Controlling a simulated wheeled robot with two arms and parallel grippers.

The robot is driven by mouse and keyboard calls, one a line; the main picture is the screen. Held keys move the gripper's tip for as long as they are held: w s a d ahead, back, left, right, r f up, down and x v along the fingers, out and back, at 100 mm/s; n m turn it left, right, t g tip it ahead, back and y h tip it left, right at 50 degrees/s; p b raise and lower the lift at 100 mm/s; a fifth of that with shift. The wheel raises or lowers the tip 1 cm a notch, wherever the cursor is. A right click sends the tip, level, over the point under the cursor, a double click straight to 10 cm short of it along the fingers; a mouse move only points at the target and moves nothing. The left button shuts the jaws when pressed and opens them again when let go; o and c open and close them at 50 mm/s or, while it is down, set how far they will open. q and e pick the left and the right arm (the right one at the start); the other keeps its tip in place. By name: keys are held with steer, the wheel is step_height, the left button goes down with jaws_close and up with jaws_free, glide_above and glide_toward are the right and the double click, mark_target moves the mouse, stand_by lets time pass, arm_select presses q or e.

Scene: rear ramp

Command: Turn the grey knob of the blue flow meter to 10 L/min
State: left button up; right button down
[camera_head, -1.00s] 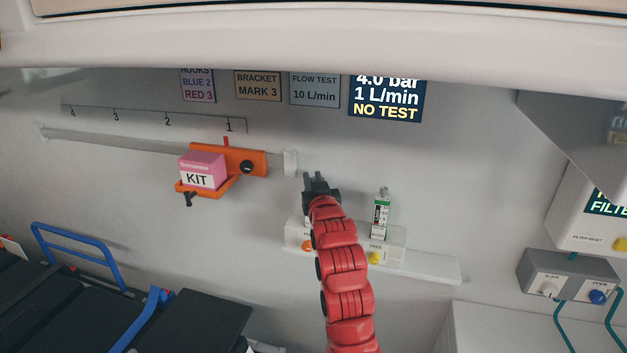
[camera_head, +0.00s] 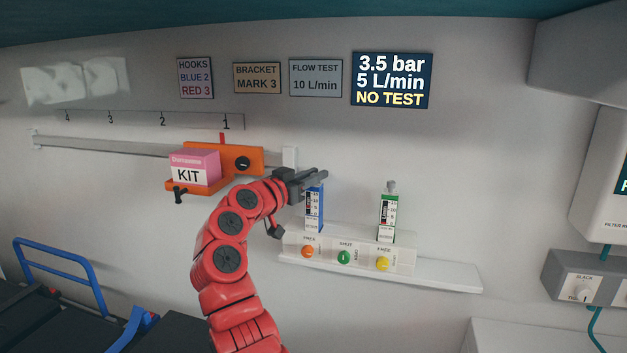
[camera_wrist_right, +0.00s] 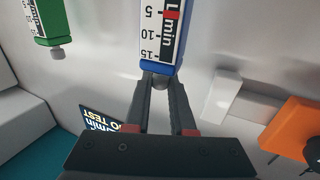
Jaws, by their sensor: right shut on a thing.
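The blue flow meter (camera_head: 314,208) stands upright on the wall unit, below my right gripper (camera_head: 318,175). In the right wrist view the blue flow meter (camera_wrist_right: 161,35) appears upside down, its red mark near 5 on the scale. The grey knob (camera_wrist_right: 160,82) sits at its top end, between the fingertips of my right gripper (camera_wrist_right: 160,88), which is shut on it. The wall display (camera_head: 391,80) reads 3.5 bar, 5 L/min, NO TEST. A sign (camera_head: 315,78) reads FLOW TEST 10 L/min. My left gripper is out of view.
A green flow meter (camera_head: 388,215) stands to the right. Orange, green and yellow knobs line the white unit (camera_head: 360,240) below. An orange bracket (camera_head: 225,158) with a pink KIT box (camera_head: 194,166) is close to my right arm on the left.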

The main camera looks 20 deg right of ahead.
steer(key=shift+d+r+m+g+h+p, duration=0.1)
steer(key=shift+m+g+h+p, duration=0.7)
steer(key=shift+m+g+p, duration=0.5)
steer(key=shift+g+p, duration=0.5)
steer(key=shift+p, duration=0.05)
steer(key=shift+f, duration=0.2)
steer(key=c, duration=0.8)
jaws_free()
steer(key=shift+w, duration=0.1)
steer(key=shift+o, duration=0.2)
